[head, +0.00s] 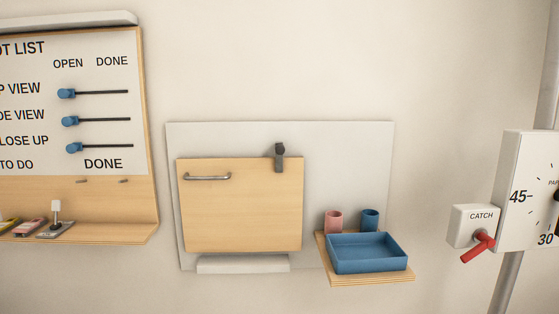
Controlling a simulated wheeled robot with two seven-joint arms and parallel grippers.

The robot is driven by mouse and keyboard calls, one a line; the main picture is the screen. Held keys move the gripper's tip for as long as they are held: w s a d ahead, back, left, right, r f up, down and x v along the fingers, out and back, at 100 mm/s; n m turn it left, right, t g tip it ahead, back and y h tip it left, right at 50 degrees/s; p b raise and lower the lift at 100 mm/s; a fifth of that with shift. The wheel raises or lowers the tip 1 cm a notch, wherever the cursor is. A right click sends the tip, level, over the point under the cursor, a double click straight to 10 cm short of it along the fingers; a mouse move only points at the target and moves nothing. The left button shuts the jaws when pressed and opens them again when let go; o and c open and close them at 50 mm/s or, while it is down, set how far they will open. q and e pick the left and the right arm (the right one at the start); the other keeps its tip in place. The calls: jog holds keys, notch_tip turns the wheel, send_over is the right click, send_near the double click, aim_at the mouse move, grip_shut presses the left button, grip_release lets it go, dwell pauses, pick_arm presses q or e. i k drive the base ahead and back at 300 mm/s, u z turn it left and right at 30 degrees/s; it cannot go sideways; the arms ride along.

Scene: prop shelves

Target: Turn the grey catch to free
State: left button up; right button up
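A dark grey catch (280,157) sits at the top edge of a square wooden flap (242,218), right of its middle. The catch points straight down, and its lower end overlaps the front of the flap. The flap stands upright and flat against a pale back panel (345,165). A grey bar handle (207,177) is fixed at the flap's upper left. Neither of my grippers is in view.
A pale ledge (243,264) runs below the flap. Right of it, a small wooden shelf (372,281) holds a blue tray (366,264), a pink cup (334,221) and a blue cup (370,219). A box marked CATCH with a red lever (477,247) stands far right. A shot-list board (100,200) hangs left.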

aim_at(280, 148)
jog(key=z, duration=0.75)
jog(key=i, duration=0.35)
jog(key=u, duration=1.3)
